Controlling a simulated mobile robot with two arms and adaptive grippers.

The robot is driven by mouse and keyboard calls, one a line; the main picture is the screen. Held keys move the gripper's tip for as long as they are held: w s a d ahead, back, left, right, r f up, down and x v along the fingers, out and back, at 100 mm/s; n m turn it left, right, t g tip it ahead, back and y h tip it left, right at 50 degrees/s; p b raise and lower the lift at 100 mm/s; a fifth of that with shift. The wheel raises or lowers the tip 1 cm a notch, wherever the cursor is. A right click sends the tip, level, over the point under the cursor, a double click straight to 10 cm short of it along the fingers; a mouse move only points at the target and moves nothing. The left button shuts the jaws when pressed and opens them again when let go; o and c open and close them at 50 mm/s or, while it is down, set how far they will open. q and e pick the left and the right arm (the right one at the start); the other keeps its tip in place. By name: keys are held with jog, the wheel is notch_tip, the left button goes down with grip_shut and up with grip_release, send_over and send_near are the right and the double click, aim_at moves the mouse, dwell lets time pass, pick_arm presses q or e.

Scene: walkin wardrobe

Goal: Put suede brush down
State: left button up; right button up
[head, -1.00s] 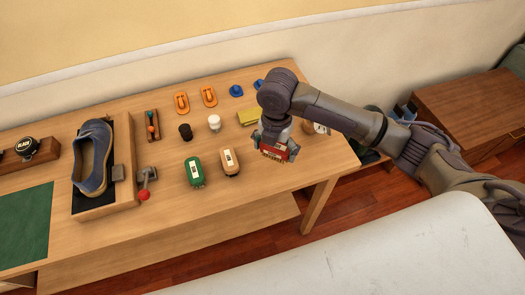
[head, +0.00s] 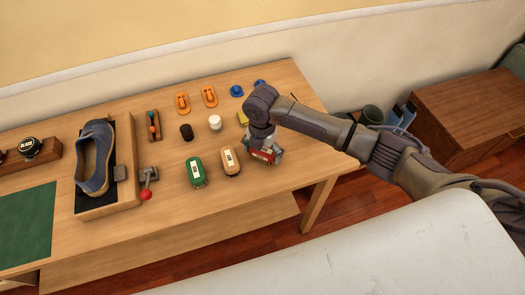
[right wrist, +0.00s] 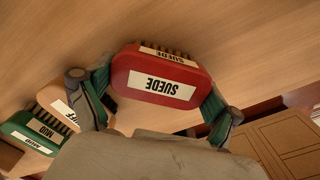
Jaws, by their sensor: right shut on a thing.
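The red suede brush (head: 264,157) is in my right gripper (head: 266,150), low at the right part of the wooden table (head: 110,238). In the right wrist view the brush (right wrist: 160,78) sits between the two fingertips of the right gripper (right wrist: 155,90), with its SUEDE label showing and bristles on the far side. The fingers are shut on its ends. I cannot tell whether the bristles touch the table top. My left gripper is not in view.
A tan brush (head: 229,161) stands just left of the red one, and a green brush (head: 195,171) stands beyond it. A blue shoe (head: 94,157) sits in a wooden holder. Black and white jars (head: 214,122) and a yellow block (head: 242,118) stand behind. The table's right end is clear.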

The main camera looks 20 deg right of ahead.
jog(key=shift+f, duration=0.15)
jog(key=o, duration=1)
notch_tip(320, 180, up, 12)
jog(key=shift+a+r+b, duration=0.1)
jog(key=shift+r+b, duration=0.1)
jog(key=shift+b, duration=0.25)
